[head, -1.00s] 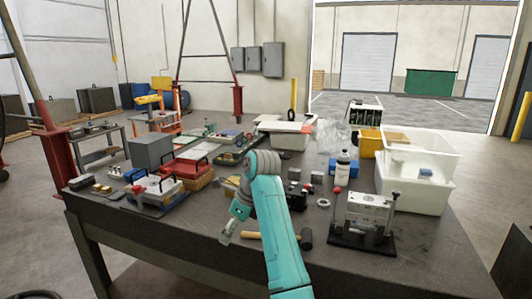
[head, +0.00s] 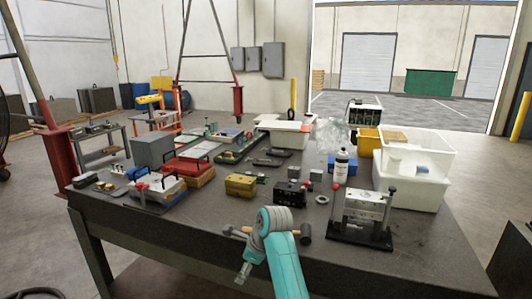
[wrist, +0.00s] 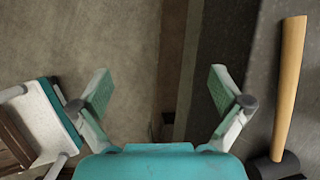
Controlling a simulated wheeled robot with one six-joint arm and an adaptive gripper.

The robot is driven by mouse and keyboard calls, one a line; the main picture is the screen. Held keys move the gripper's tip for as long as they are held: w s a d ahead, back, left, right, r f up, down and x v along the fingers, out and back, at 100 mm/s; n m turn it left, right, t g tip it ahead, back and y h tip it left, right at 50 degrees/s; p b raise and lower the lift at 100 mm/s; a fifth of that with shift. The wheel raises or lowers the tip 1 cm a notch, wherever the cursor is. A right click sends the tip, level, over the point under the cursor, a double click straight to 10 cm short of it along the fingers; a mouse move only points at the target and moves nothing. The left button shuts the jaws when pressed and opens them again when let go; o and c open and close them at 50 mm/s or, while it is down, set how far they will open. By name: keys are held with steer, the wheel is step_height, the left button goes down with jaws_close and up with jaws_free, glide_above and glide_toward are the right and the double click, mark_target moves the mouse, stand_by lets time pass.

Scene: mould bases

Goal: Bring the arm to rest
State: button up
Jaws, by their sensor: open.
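My gripper (head: 243,272) is at the near edge of the workbench in the head view, low and pointing down to the left. In the wrist view my gripper (wrist: 160,90) is open, its two pads wide apart with nothing between them. Below it show the floor and the bench's edge. A hammer (head: 303,235) with a wooden handle lies on the bench just behind my arm. Its handle (wrist: 290,85) shows at the right of the wrist view, outside the fingers. Part of the hammer is hidden by my arm in the head view.
The bench top (head: 420,250) is bare at the front right. A fixture with posts (head: 362,220) stands right of my arm. A yellow box (head: 240,185), a black block (head: 290,194), a white bottle (head: 341,167) and white bins (head: 410,190) stand behind.

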steer(key=s+d+f+n+t, duration=0.1)
steer(key=s+d+f, duration=0.1)
steer(key=f, duration=0.5)
steer(key=s+d+f+n+t, duration=0.1)
steer(key=s+d+f, duration=0.2)
steer(key=f, duration=0.3)
steer(key=s+d+f+n+t+h, duration=0.1)
steer(key=s+d+f+n, duration=0.1)
steer(key=s+d+f, duration=0.45)
steer(key=s+d+f+n+t, duration=0.1)
steer(key=s+f+n+t, duration=0.15)
steer(key=s, duration=0.65)
steer(key=s+d+f+n+t+h, duration=0.1)
steer(key=s+d+f+n, duration=0.1)
steer(key=s+d+f, duration=0.35)
steer(key=s+d+r+n+t+h, duration=0.1)
steer(key=s+d+r+n, duration=0.15)
steer(key=s, duration=0.75)
steer(key=s+d+r+n+t, duration=0.2)
steer(key=s+r+n, duration=0.1)
steer(key=s, duration=0.7)
steer(key=s+d+r+n+t+h, duration=0.1)
steer(key=s+r+n, duration=0.5)
steer(key=s+r, duration=0.9)
steer(key=shift+d+r+t, duration=0.65)
steer(key=shift+r, duration=0.3)
